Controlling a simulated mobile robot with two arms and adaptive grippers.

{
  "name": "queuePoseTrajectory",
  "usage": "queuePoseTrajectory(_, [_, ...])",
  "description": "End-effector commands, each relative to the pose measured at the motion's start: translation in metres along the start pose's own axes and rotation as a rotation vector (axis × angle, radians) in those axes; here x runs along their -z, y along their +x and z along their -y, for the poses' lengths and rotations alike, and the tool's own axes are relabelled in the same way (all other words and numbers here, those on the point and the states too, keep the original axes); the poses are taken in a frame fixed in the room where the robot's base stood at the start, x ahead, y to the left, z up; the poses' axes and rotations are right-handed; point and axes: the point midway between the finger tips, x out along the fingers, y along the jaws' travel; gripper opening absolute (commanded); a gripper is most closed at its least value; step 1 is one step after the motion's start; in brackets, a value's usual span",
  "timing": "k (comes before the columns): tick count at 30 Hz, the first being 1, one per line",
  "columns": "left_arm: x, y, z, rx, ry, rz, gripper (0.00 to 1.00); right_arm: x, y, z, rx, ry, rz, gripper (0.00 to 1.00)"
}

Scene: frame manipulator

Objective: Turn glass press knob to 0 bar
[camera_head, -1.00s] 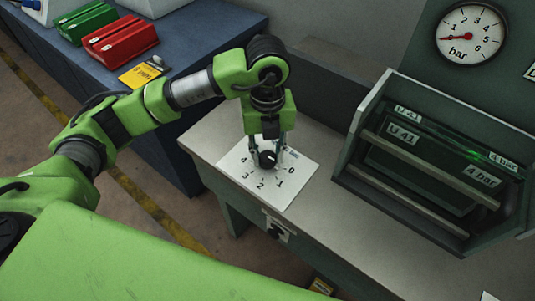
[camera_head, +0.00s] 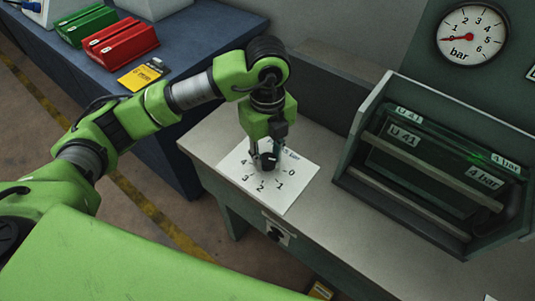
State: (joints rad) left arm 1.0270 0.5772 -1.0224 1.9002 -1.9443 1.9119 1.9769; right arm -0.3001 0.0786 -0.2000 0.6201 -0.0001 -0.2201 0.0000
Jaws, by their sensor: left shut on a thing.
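The black glass press knob (camera_head: 268,161) stands on a white dial plate (camera_head: 294,194) on the grey bench, with numbers 0 to 4 around it. My left gripper (camera_head: 266,158) reaches down over the plate from above, its fingers shut on the knob. The fingers partly hide the knob, and its exact pointing direction is hard to make out. The 0 mark lies to the right of the knob. The right gripper does not show.
A round bar gauge (camera_head: 471,35) with a red needle hangs on the wall at the upper right. A dark open-fronted frame holder (camera_head: 369,112) labelled U 41 and 4 bar stands on the bench's right. Red (camera_head: 119,42) and green (camera_head: 87,25) boxes sit on the blue table.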

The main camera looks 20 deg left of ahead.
Motion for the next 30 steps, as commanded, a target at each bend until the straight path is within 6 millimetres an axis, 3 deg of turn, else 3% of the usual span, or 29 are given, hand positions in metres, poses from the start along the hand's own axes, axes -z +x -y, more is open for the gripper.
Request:
queuePoseTrajectory(5, [-0.001,-0.001,0.001,0.002,-0.004,0.002,0.07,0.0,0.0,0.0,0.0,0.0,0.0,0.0])
queuePoseTrajectory(6, [-0.001,-0.001,0.001,0.002,-0.004,0.002,0.36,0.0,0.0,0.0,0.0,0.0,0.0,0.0])
queuePoseTrajectory(7, [-0.001,-0.001,0.001,0.002,-0.003,0.002,0.43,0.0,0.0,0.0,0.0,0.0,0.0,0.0])
queuePoseTrajectory(8, [-0.001,-0.001,0.001,0.002,-0.003,0.002,0.45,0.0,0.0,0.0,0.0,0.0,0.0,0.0])
queuePoseTrajectory(20, [-0.001,-0.005,0.001,0.002,-0.001,0.001,0.45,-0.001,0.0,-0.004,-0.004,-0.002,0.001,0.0])
queuePoseTrajectory(23, [-0.001,-0.018,0.001,0.004,-0.001,0.002,0.45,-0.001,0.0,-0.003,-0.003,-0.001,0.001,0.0])
queuePoseTrajectory(30, [-0.002,-0.069,0.001,0.006,-0.001,0.005,0.45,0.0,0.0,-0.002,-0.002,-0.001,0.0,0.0])
